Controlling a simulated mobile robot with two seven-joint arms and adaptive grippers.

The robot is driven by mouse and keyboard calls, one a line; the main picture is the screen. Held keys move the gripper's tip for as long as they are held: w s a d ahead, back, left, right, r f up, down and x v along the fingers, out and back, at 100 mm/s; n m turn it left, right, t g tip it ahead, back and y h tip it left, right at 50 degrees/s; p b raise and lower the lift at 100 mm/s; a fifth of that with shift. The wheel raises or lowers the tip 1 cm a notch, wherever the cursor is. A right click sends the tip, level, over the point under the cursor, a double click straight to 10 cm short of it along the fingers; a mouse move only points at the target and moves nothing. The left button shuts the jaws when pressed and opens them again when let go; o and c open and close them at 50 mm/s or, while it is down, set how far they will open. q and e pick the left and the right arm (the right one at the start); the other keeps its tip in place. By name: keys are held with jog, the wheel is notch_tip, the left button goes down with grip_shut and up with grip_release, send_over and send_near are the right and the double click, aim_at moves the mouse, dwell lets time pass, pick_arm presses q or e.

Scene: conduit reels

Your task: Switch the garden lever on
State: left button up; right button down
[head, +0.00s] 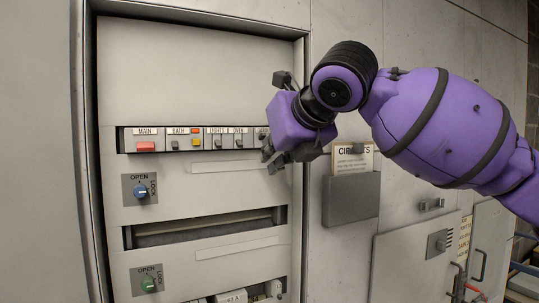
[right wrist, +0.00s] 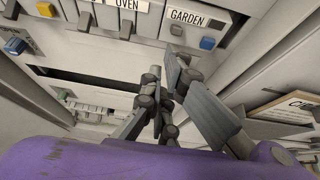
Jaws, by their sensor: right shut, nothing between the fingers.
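The garden module sits at the right end of the breaker row. In the right wrist view its white GARDEN label (right wrist: 187,17) shows at the top, with a small grey lever (right wrist: 178,31) under it and a blue button (right wrist: 207,43) to the right. In the head view my right gripper (head: 268,156) covers most of this module. In the right wrist view my right gripper (right wrist: 165,72) is shut and empty, its tips just below the garden lever. I cannot tell whether the tips touch it. My left gripper is not in view.
The oven breaker (head: 239,142) and lights breaker (head: 217,142) stand left of the garden module. The red main switch (head: 145,146) is farther left. Blue (head: 142,191) and green (head: 149,285) knobs sit below. A grey pocket (head: 350,200) with a card is right of the cabinet frame.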

jog(key=shift+s, duration=0.1)
jog(key=shift+v, duration=0.75)
jog(key=shift+r, duration=0.1)
